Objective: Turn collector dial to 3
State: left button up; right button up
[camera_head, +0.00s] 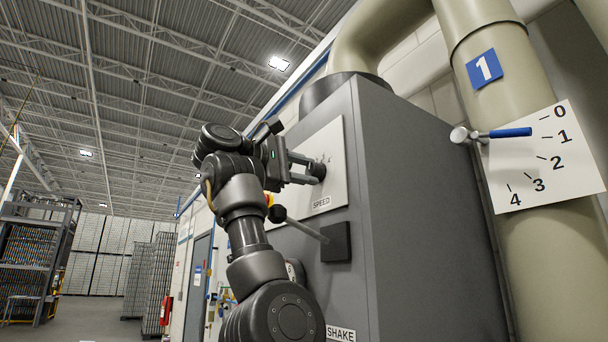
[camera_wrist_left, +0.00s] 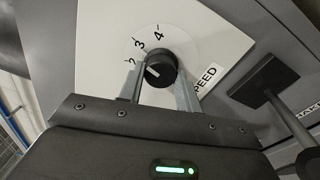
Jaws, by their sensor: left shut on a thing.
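The collector dial (camera_head: 318,169) is a small black knob on a white plate (camera_head: 330,140) marked SPEED, on the grey cabinet's face. In the left wrist view, the dial (camera_wrist_left: 163,66) has a white mark at its lower left, below the 2. The numbers 2, 3 and 4 show around its upper left. My left gripper (camera_head: 308,170) is shut on the dial, with one finger on each side of it. Any lower numbers are hidden by the gripper in the left wrist view. My right gripper is not in view.
A lever with a black ball end (camera_head: 278,213) sticks out below the dial, close to my left arm. A SHAKE label (camera_head: 341,334) is lower down. At right, a pipe (camera_head: 545,240) carries a blue-handled valve (camera_head: 510,132) and a 0-to-4 scale plate (camera_head: 580,175). Racks stand far left.

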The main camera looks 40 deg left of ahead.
pick_arm(q)
jog(key=shift+m, duration=0.6)
jog(key=o, duration=1)
jog(key=shift+s+a+f+b, duration=0.1)
jog(key=shift+s+a+b, duration=0.05)
jog(key=shift+s+b, duration=0.35)
jog(key=b+v, duration=0.3)
jog(key=v, duration=0.6)
jog(key=shift+s, duration=0.4)
jog(key=shift+a, duration=0.1)
